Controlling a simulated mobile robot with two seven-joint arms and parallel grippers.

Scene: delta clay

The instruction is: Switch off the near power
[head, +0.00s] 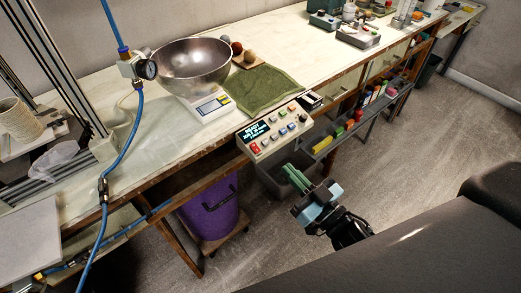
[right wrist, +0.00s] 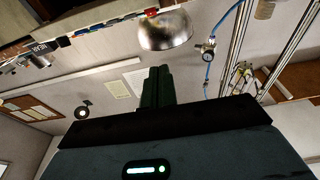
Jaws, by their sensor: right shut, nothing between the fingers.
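A beige control box (head: 274,131) sits at the front edge of the workbench in the head view. It has a lit display (head: 257,131), several coloured buttons and a red switch (head: 255,148) at its near left corner. I cannot read the switch's position. My right gripper (head: 287,169) is in front of and below the box, apart from it, with its green fingers together and empty. The shut fingers also show in the right wrist view (right wrist: 159,70). My left gripper is out of view.
A steel bowl (head: 194,64) stands on a white scale (head: 206,105) behind the box, beside a green cloth (head: 254,91). A blue hose (head: 124,150) hangs at left. A purple bin (head: 211,211) and a grey bin (head: 277,178) stand below the bench edge.

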